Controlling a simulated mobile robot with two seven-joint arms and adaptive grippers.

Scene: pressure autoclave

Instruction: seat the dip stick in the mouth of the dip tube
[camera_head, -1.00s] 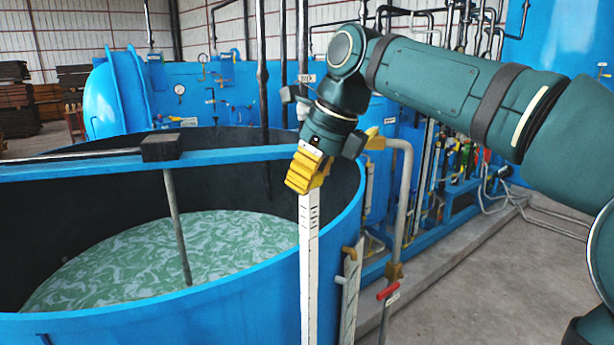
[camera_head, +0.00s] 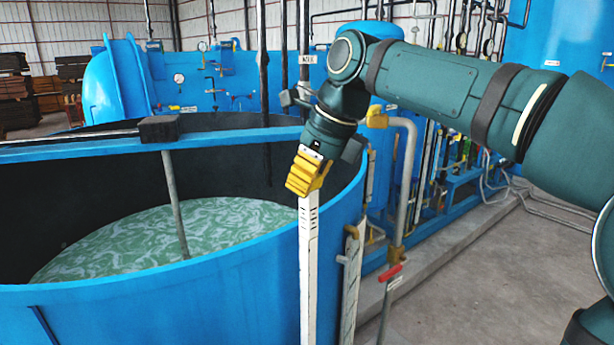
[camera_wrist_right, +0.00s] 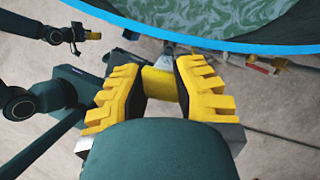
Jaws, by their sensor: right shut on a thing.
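My right gripper (camera_head: 306,174) is shut on the upper end of the dip stick (camera_head: 308,255), a long white flat strip with black marks. The stick hangs nearly upright in front of the blue tank's right wall; its lower end is outside the head view. In the right wrist view the yellow fingers (camera_wrist_right: 160,90) close around a yellow block (camera_wrist_right: 161,83). A grey tube (camera_head: 175,205) slants from a dark block into the tank; I cannot tell whether it is the dip tube. My left gripper (camera_wrist_right: 88,36) shows small at upper left of the wrist view, its jaw state unclear.
The blue open tank (camera_head: 180,305) holds greenish liquid (camera_head: 150,240). Right of the stick stand a slanted pale gauge strip (camera_head: 351,285), a grey bent pipe (camera_head: 410,180) and a red-handled valve (camera_head: 390,273).

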